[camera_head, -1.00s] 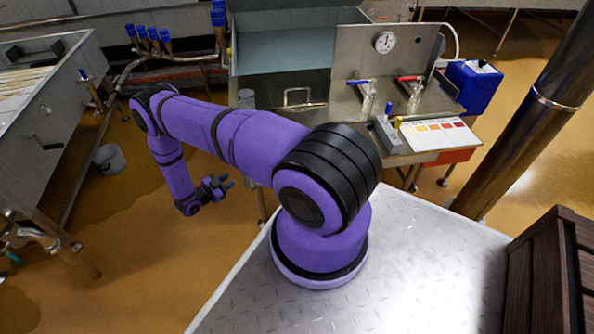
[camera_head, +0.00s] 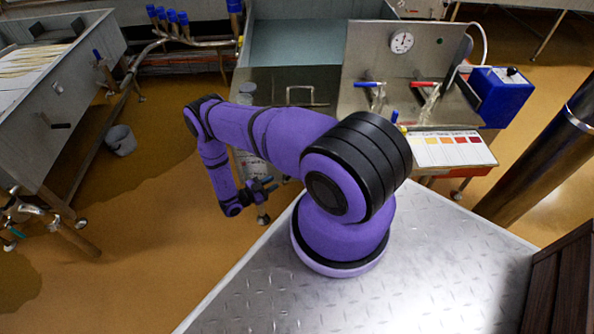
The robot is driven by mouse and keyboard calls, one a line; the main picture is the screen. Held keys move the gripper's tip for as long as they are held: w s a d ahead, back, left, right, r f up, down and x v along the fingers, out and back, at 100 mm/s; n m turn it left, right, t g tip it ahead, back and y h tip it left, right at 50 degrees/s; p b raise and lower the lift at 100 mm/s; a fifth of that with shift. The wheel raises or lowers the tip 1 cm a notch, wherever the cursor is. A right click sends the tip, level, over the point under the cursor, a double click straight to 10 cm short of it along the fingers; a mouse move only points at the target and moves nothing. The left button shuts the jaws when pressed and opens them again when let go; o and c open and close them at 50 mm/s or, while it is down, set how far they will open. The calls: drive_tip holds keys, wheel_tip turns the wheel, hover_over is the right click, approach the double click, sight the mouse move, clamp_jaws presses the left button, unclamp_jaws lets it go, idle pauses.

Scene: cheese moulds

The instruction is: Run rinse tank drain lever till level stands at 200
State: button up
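The rinse tank (camera_head: 296,42) appears to be the steel basin at the top centre, with bluish-grey water in it. A steel panel (camera_head: 365,45) with a round dial gauge (camera_head: 401,42) stands to its right. A blue-handled lever (camera_head: 368,84) and a red-handled lever (camera_head: 421,84) sit low on this panel; I cannot tell which one is the drain lever. The dial reading and any 200 mark are too small to read. My gripper (camera_head: 268,186) hangs over the floor in front of the tank, well short of the levers. Its fingers look apart and empty.
A colour chart (camera_head: 446,149) lies on a shelf below the levers. A blue box (camera_head: 499,95) is at its right. A dark pole (camera_head: 540,165) rises at right. A long steel vat (camera_head: 50,110) and grey bucket (camera_head: 120,140) are at left. The floor between is clear.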

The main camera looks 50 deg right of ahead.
drive_tip(key=x, duration=1)
clamp_jaws()
